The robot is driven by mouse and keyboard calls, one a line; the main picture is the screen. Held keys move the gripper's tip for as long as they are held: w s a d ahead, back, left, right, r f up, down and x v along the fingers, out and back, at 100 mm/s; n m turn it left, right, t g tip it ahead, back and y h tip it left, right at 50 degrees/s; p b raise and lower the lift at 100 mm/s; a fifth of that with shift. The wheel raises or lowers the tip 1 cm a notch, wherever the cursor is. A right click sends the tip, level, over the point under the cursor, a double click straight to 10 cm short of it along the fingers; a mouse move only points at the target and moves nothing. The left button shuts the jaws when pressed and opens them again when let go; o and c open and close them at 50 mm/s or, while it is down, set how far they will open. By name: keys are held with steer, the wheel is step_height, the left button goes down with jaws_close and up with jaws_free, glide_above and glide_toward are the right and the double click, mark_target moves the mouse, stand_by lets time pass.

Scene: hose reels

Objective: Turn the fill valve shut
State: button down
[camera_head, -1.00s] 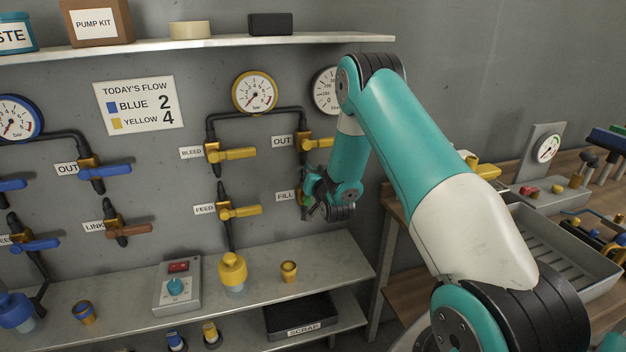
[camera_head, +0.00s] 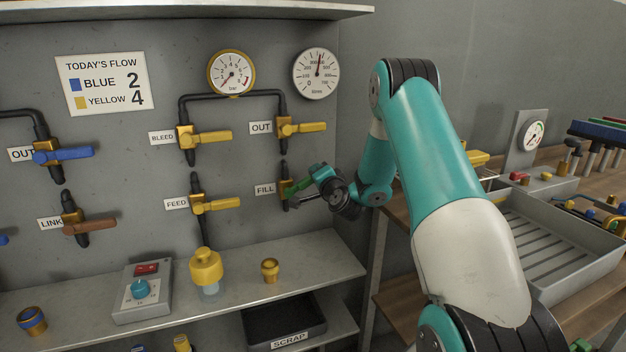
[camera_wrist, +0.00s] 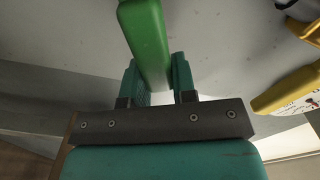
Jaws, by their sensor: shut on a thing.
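The fill valve (camera_head: 285,187) is on the grey wall, right of its FILL label (camera_head: 264,189). Its green handle (camera_head: 297,187) points right from the valve body and slopes slightly up. My gripper (camera_head: 308,186) is at the handle's right part and hides its end. In the wrist view the green handle (camera_wrist: 146,40) runs down between the two teal fingers of my gripper (camera_wrist: 156,78), which is shut on it. The round litres gauge (camera_head: 316,74) is above, its needle near straight up.
The OUT valve (camera_head: 300,127) with a yellow handle is just above, and the FEED valve (camera_head: 215,205) is to the left. A shelf (camera_head: 320,262) below holds a yellow-topped bottle (camera_head: 206,268) and a small brass fitting (camera_head: 270,270). A grey tray (camera_head: 560,235) stands at right.

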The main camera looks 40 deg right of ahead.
steer(key=shift+s+d+f+m+b, duration=0.15)
steer(key=shift+f+m+b, duration=0.4)
steer(key=shift+f+m, duration=0.75)
steer(key=shift+s+d+f+m+b, duration=0.1)
steer(key=shift+d+f+m+b, duration=0.3)
steer(key=shift+f+m, duration=0.85)
steer(key=shift+a+r+m, duration=0.15)
steer(key=shift+m, duration=0.1)
steer(key=c, duration=0.9)
jaws_free()
steer(key=shift+w, duration=0.1)
steer(key=shift+b, duration=0.3)
steer(key=shift+b+v, duration=8.75)
steer(key=shift+b, duration=0.75)
